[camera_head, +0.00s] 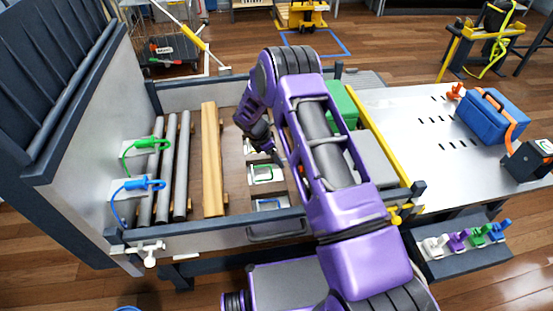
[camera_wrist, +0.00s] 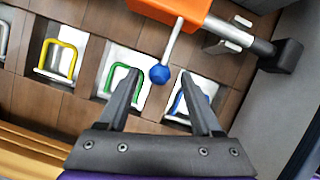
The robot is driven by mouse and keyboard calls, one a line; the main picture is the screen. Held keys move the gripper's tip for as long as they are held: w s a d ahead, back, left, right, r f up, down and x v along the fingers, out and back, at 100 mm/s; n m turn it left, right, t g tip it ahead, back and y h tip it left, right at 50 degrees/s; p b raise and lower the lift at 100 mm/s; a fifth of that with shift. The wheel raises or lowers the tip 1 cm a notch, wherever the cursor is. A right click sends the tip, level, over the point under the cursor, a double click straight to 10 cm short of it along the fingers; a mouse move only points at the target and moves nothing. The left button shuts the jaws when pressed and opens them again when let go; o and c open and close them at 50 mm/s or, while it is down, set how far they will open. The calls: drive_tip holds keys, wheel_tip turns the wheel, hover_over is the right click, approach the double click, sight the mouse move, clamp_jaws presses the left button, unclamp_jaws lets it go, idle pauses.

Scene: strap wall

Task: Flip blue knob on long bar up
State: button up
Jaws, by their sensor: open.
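A round blue knob (camera_wrist: 160,74) sits at the end of a thin light bar (camera_wrist: 173,40) that comes out of an orange block (camera_wrist: 175,8) in the wrist view. My gripper (camera_wrist: 160,76) is open, with one dark finger on each side of the knob in the picture. I cannot tell whether the fingers are level with the knob or still above it, and I see no clear contact. In the head view my gripper (camera_head: 274,150) points down into the truck-bed-like bay; my purple arm covers part of it, and I cannot make out the knob there.
Green (camera_wrist: 118,80), blue (camera_wrist: 186,102) and yellow (camera_wrist: 60,58) loop handles sit on light plates close by. A grey cylinder with a dark end block (camera_wrist: 284,56) lies to the right. Wooden planks (camera_head: 212,160) and grey pipes (camera_head: 181,165) fill the bay's left.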

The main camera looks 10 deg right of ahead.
drive_tip(key=shift+d+f, duration=0.2)
drive_tip(key=shift+f, duration=0.2)
drive_tip(key=shift+c, duration=0.2)
clamp_jaws()
idle(1.1)
